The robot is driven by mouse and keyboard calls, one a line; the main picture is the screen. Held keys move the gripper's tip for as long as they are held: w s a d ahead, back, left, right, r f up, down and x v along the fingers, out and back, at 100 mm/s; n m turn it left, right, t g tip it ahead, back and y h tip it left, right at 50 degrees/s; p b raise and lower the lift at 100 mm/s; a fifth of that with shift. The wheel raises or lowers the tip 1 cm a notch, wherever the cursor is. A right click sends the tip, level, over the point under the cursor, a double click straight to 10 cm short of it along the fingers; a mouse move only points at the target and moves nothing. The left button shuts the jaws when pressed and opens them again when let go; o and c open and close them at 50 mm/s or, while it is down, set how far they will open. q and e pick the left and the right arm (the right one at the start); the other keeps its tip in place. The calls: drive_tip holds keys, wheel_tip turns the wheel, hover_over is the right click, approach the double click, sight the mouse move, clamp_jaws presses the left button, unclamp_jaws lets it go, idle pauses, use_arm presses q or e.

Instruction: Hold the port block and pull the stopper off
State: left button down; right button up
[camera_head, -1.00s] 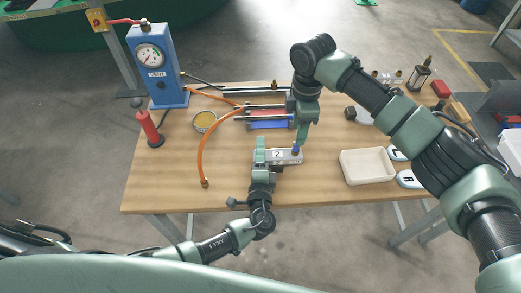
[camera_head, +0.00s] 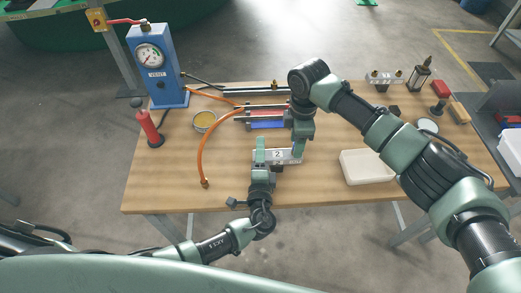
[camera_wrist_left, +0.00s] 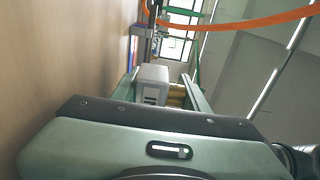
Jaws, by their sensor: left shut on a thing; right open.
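The port block (camera_head: 284,157), a pale grey block marked "2", is near the front middle of the wooden table. My left gripper (camera_head: 262,157) is shut on it from the front. In the left wrist view the block (camera_wrist_left: 152,86) sits between green fingers, with brass fittings (camera_wrist_left: 177,95) beside it. My right gripper (camera_head: 299,147) is open at the block's right end. The blue stopper is not clearly visible now; my right fingers cover that end of the block.
An orange hose (camera_head: 201,150) curves along the left of the table near a yellow-filled bowl (camera_head: 204,121). A blue gauge stand (camera_head: 157,68) and a red cylinder (camera_head: 148,127) stand left. A white tray (camera_head: 366,167) lies right.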

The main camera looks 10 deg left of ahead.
idle(0.8)
clamp_jaws()
use_arm(q)
drive_tip(key=shift+a, duration=0.1)
use_arm(e)
drive_tip(key=shift+r, duration=0.1)
idle(1.1)
drive_tip(key=shift+r, duration=2.9)
use_arm(q)
drive_tip(key=shift+f, duration=0.1)
use_arm(e)
wheel_tip(320, 180, up, 7)
use_arm(q)
drive_tip(key=c, duration=0.7)
unclamp_jaws()
